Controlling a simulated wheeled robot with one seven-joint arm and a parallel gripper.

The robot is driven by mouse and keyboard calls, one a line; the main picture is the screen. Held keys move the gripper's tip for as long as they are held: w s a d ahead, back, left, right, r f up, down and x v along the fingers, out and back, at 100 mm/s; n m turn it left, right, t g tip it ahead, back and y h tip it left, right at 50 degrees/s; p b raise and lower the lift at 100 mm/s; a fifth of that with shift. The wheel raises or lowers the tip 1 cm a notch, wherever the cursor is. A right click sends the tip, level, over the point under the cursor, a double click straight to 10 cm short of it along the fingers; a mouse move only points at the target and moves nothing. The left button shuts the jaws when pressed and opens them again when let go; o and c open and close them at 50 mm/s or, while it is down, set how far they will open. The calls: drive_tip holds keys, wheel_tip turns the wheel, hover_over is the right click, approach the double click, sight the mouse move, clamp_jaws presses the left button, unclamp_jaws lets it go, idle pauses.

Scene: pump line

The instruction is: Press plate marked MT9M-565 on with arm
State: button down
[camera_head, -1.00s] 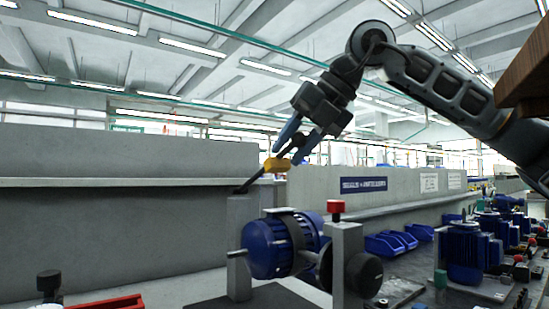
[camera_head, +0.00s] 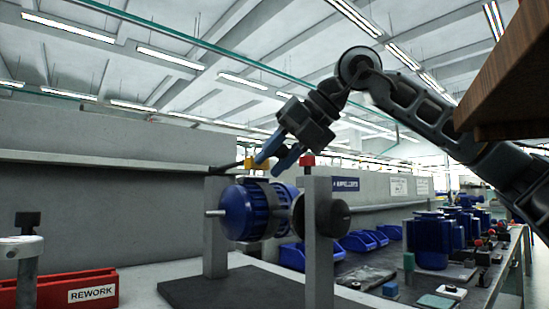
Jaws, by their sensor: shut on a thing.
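My gripper (camera_head: 280,153), with blue fingers, is shut on a yellow-handled tool (camera_head: 249,163). The tool's dark shaft points left. In the picture, the tool is just above a blue motor (camera_head: 245,212); I cannot tell whether it touches anything. The motor sits between a grey post (camera_head: 214,245) and a grey upright (camera_head: 319,245) with a red knob (camera_head: 308,160) on top. No plate marked MT9M-565 can be read in this view.
A dark mat (camera_head: 235,290) lies under the motor stand. A red REWORK bin (camera_head: 60,291) is at the left, beside a grey post with a dark top (camera_head: 26,240). Blue bins (camera_head: 357,241) and more blue motors (camera_head: 428,238) stand at the right. A brown wooden edge (camera_head: 500,90) overhangs at upper right.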

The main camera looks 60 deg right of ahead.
drive_tip(key=shift+d, duration=0.4)
drive_tip(key=c, duration=0.9)
unclamp_jaws()
drive_tip(key=shift+f, duration=0.1)
drive_tip(key=shift+o, duration=0.2)
drive_tip(key=shift+a, duration=0.1)
drive_tip(key=shift+s+r, duration=0.2)
drive_tip(key=shift+r, duration=0.15)
drive_tip(key=p+v, duration=0.2)
drive_tip(key=v, duration=0.5)
drive_tip(key=shift+s+f, duration=0.1)
